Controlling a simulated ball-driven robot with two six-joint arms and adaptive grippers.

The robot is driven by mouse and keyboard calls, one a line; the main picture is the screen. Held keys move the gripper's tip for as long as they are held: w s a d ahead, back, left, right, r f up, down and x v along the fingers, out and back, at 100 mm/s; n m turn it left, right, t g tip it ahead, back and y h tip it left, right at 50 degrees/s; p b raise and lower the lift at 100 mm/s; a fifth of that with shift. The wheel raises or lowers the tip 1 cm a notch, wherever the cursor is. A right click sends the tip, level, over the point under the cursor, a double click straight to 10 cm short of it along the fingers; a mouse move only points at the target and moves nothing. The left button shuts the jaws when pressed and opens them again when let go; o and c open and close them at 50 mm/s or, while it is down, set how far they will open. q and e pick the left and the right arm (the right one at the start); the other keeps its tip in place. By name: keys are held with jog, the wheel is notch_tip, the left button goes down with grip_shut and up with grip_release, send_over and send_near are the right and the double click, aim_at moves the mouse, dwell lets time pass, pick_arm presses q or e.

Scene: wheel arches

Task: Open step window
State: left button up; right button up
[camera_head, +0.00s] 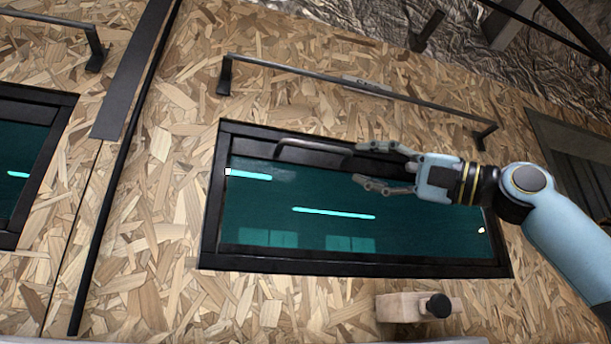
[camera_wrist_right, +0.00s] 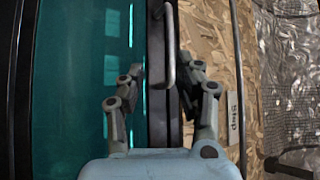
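The step window (camera_head: 350,262) is a black frame with teal glass, set in the chipboard wall; it looks shut. A grey bar handle (camera_head: 315,146) runs along its top rail, and it also shows in the right wrist view (camera_wrist_right: 171,50). My right gripper (camera_head: 360,164) is open at the handle's right end, over the upper glass. In the right wrist view its fingers (camera_wrist_right: 161,72) are spread, with the handle's near end between them and a gap showing on each side. I cannot tell whether either finger touches it. My left gripper is not in view.
A long dark rail (camera_head: 350,88) runs above the window; a "Step" label (camera_wrist_right: 235,120) is beside it. A wooden block with black knob (camera_head: 438,305) sits below. Another window (camera_head: 22,160) is at left, past a black vertical strip (camera_head: 125,165). Crumpled foil (camera_head: 370,20) lines the top.

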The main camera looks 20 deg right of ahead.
aim_at(320, 147)
jog(key=p+x, duration=0.1)
jog(key=x, duration=0.1)
jog(key=p+x, duration=0.2)
jog(key=x, duration=0.1)
jog(key=s+r+p+x, duration=0.1)
jog(key=p+x, duration=0.1)
jog(key=shift+w+a+r, duration=0.15)
jog(key=shift+a+r, duration=0.1)
jog(key=shift+a, duration=0.1)
jog(key=shift+p+x, duration=0.6)
jog(key=shift+x, duration=0.6)
jog(key=shift+w+a+f, duration=0.15)
jog(key=shift+c, duration=1.3)
grip_shut()
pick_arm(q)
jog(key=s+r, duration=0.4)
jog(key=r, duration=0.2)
